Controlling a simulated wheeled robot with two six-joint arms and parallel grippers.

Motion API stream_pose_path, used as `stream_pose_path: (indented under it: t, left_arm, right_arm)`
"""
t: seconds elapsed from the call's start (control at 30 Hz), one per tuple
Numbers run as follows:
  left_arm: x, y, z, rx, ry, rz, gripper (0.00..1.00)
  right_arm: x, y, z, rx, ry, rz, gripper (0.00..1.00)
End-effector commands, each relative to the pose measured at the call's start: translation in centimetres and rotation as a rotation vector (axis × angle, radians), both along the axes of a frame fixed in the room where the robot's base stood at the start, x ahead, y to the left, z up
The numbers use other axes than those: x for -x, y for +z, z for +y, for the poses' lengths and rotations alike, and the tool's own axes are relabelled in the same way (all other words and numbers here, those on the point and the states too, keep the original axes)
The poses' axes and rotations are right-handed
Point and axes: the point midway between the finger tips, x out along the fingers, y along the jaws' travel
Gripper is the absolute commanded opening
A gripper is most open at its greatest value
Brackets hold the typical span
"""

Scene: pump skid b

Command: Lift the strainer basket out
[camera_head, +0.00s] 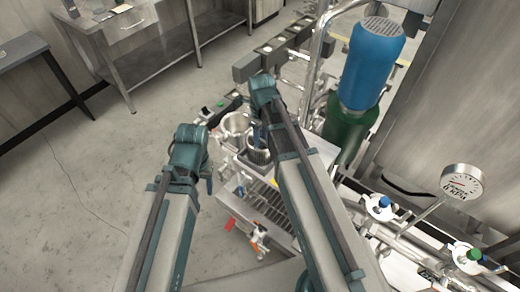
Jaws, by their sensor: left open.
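A ribbed metal strainer basket (259,157) appears in the middle of the head view, beside my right forearm, which covers part of it. A round open metal housing (236,124) stands just behind and left of it. My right gripper (257,136) points down near the basket; its fingertips are small and partly hidden, and I cannot tell whether they touch it. My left gripper (209,185) is left of the basket and apart from it, mostly hidden by its own arm, open.
A slotted metal tray (268,206) lies in front of the basket. A blue and green motor (371,65), pipes and a pressure gauge (461,182) crowd the right. A steel workbench (160,45) stands at the back left. The floor on the left is clear.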

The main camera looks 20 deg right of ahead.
Motion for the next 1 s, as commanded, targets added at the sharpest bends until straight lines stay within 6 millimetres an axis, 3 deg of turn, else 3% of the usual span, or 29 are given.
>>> stream_pose_path:
  t: [0.03, 0.2, 1.0]
  left_arm:
    - [0.00, 0.00, 0.00, 0.000, 0.000, 0.000, 0.57]
    - [0.00, 0.00, 0.00, 0.000, 0.000, 0.000, 0.57]
    - [0.00, 0.77, 0.00, 0.000, 0.000, 0.000, 0.57]
  right_arm:
    - [0.00, 0.00, 0.00, 0.000, 0.000, 0.000, 0.31]
    - [0.00, 0.00, 0.00, 0.000, 0.000, 0.000, 0.01]
    - [-0.01, 0.78, -0.01, 0.000, 0.000, 0.000, 0.00]
